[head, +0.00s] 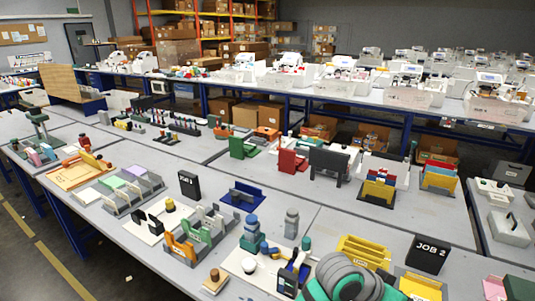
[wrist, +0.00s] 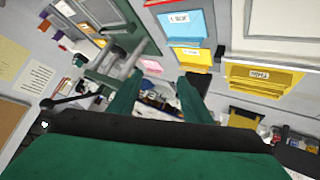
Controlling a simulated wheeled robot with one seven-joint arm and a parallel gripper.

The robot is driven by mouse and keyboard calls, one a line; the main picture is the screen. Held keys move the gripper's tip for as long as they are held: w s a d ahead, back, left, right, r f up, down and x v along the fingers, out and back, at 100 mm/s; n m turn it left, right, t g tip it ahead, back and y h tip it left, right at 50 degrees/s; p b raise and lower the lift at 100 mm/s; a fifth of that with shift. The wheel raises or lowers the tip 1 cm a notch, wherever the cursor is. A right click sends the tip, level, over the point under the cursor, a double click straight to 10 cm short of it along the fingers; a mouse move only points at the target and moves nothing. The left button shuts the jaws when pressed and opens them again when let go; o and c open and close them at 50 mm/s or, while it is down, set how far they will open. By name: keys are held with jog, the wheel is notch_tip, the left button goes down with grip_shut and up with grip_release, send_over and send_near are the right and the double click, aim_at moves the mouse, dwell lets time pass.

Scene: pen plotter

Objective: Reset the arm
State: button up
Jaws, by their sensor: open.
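My gripper (wrist: 157,88) shows in the wrist view as two dark green fingers with a clear gap between them. It is open, and nothing is held between the fingers. Part of my arm (head: 345,278), grey and green, rises at the bottom of the head view over the near edge of the bench. The fingertips cannot be made out in the head view. In the wrist view a yellow tray (wrist: 258,76) lies to the right of the fingers, with a blue card (wrist: 187,24) above them.
A black JOB 2 block (head: 428,254) and a yellow holder (head: 362,250) stand close to my arm. A white board (head: 240,262) with small blue and yellow parts is left of it. Bare bench (head: 340,222) lies behind. More crowded benches stand further back.

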jog(key=s+a+f+n+t+y, duration=0.3)
jog(key=s+a+f+n+t, duration=0.1)
jog(key=a+f+n+t, duration=0.4)
jog(key=s+a+f+n+t+y, duration=0.2)
jog(key=s+a+f+n+t, duration=0.2)
jog(key=a+f+n+t, duration=0.4)
jog(key=s+a+m+g+y, duration=0.2)
jog(key=s+a+m+y, duration=0.3)
jog(key=s+a, duration=1.2)
jog(key=s+r, duration=0.1)
jog(key=s, duration=0.3)
jog(key=shift+s+a, duration=0.15)
jog(key=shift+s, duration=0.05)
